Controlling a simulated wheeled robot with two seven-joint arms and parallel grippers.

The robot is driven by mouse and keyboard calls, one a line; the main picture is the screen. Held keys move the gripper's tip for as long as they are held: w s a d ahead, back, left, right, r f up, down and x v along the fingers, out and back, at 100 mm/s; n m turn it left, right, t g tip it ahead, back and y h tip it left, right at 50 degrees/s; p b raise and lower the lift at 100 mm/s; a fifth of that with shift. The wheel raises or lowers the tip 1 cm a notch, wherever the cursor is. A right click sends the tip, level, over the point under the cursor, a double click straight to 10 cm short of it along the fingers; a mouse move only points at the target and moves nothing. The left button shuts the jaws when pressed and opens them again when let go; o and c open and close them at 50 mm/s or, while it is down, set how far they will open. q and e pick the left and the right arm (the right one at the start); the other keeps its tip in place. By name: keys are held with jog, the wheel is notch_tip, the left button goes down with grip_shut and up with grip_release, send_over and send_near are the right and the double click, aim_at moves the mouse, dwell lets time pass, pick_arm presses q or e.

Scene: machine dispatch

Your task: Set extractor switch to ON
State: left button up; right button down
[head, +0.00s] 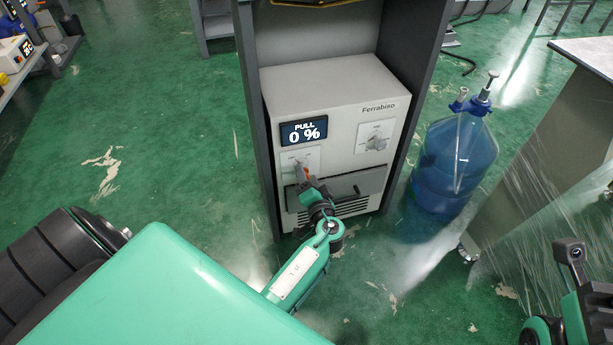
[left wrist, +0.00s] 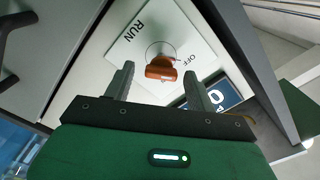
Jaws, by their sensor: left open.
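The extractor (head: 330,95) is a beige box marked Ferrabiso, standing in a grey frame. Its display (head: 303,132) reads PULL 0 %. A switch plate (head: 312,155) sits below the display. In the left wrist view the plate (left wrist: 140,45) carries the words RUN and OFF, with an orange rotary switch (left wrist: 161,68) whose narrow end seems to lie toward OFF. My left gripper (head: 302,175) is open in front of this switch. In the left wrist view its fingers (left wrist: 159,78) stand either side of the switch, with gaps showing; contact cannot be told.
A second plate with a grey knob (head: 376,142) is on the right of the front panel. A blue water bottle (head: 455,160) stands to the right, near a grey bench (head: 555,130). Green floor is open to the left.

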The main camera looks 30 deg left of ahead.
pick_arm(q)
jog(key=shift+x, duration=0.85)
jog(key=c, duration=1)
